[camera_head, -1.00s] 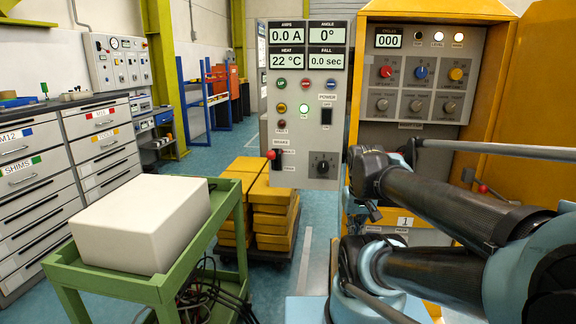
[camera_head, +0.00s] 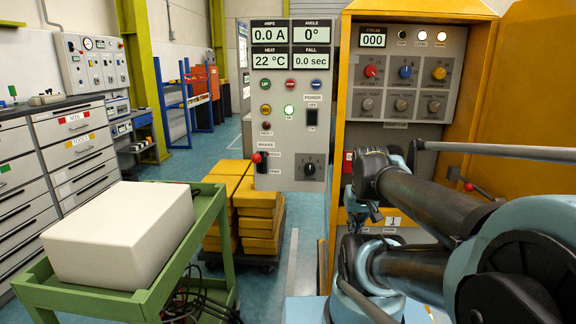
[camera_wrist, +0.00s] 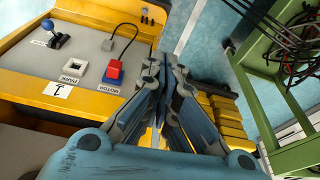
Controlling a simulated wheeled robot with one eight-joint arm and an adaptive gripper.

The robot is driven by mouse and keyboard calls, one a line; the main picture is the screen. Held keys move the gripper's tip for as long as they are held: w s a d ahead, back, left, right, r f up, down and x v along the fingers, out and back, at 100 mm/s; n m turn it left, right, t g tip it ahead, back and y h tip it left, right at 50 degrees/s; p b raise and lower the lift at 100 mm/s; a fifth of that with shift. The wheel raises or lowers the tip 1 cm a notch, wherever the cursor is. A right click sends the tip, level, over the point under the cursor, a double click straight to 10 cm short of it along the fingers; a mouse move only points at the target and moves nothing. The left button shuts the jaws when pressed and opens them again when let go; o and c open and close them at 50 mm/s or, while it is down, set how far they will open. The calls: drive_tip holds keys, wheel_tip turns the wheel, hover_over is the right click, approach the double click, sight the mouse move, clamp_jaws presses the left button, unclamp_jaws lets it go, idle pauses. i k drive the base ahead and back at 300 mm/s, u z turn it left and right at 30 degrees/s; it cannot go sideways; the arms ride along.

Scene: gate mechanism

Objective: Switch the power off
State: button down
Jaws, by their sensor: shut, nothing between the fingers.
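The grey control panel (camera_head: 270,183) hangs upright in the middle of the head view. Its POWER switch (camera_head: 312,118) is a small dark rocker on the right side, below the POWER label. Its position is too small to tell. The AMPS display (camera_head: 268,34) reads 0.0 A. My gripper (camera_head: 373,214) is to the right of and lower than the panel, apart from it. In the wrist view my gripper (camera_wrist: 161,62) is shut and empty, with its fingers together. The panel's face is not visible there.
A yellow cabinet (camera_head: 348,30) with knobs stands right of the panel. Its lower console (camera_wrist: 40,95) carries a blue-knobbed lever (camera_wrist: 58,38) and a red-and-blue MOTOR switch (camera_wrist: 114,72). A green cart (camera_head: 150,300) with a white box (camera_head: 122,230) stands left; yellow blocks (camera_head: 262,225) are behind.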

sight(312, 114)
drive_tip(key=z, duration=2.05)
drive_tip(key=k, duration=1.85)
drive_tip(key=u, duration=0.25)
